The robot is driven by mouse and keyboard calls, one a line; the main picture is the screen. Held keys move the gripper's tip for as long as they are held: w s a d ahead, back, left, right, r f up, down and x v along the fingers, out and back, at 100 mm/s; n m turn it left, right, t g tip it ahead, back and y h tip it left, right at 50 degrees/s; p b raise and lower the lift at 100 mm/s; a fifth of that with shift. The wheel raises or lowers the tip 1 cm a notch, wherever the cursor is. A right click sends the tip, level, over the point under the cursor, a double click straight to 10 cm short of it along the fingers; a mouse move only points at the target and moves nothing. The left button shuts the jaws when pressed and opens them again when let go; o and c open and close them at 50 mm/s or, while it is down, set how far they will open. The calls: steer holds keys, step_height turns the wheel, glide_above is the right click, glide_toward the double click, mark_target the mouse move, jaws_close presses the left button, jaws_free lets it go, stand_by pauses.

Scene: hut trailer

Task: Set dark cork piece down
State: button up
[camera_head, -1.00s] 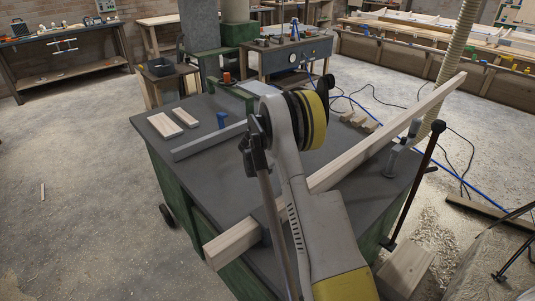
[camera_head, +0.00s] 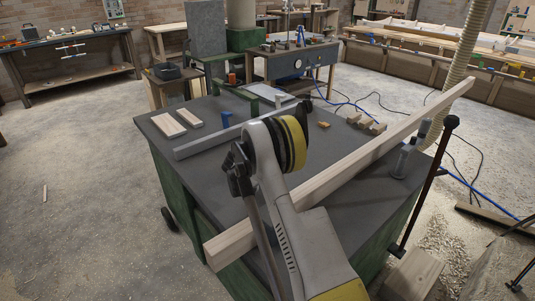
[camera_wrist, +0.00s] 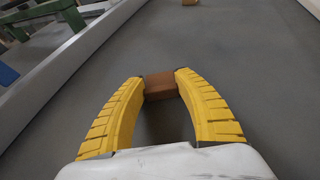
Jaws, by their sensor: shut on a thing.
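A dark brown cork piece (camera_wrist: 161,88) sits between the tips of my gripper's (camera_wrist: 160,77) yellow fingers in the wrist view. The gripper is shut on it, above or on the dark grey worktop (camera_wrist: 250,70); I cannot tell whether the piece touches the top. In the head view my arm hides both the gripper and the held piece. The same worktop shows in the head view (camera_head: 225,175).
A small lighter brown block (camera_head: 324,125) lies on the worktop near notched wood pieces (camera_head: 366,123). A long timber beam (camera_head: 350,168) crosses the top at the right. A grey rail (camera_head: 210,141), a blue piece (camera_head: 227,119) and two pale boards (camera_head: 168,125) are at the left.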

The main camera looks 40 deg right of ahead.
steer(key=shift+f, duration=0.15)
steer(key=o, duration=0.7)
